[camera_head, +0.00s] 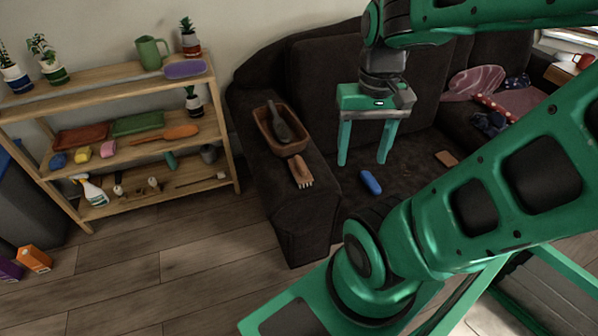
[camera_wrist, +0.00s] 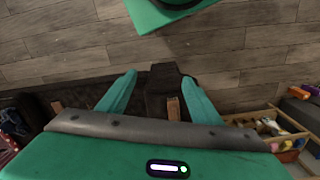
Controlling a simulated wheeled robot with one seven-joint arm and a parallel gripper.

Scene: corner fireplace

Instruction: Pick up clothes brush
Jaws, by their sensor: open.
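A wooden brush with pale bristles (camera_head: 301,171) lies on the front part of the dark sofa arm; it looks like the clothes brush. A brown piece that seems to be this brush shows between the fingers in the wrist view (camera_wrist: 173,108), partly cut off by the gripper body. My gripper (camera_head: 362,162) is open and empty, fingers pointing down above the sofa seat, to the right of the brush and apart from it. Its two spread fingers also show in the wrist view (camera_wrist: 160,77).
A brown tray (camera_head: 262,131) holding a dark handled object (camera_head: 283,124) stands behind the brush on the sofa arm. A blue object (camera_head: 371,182) and a flat brown piece (camera_head: 446,158) lie on the seat. A laden wooden shelf (camera_head: 228,160) stands left.

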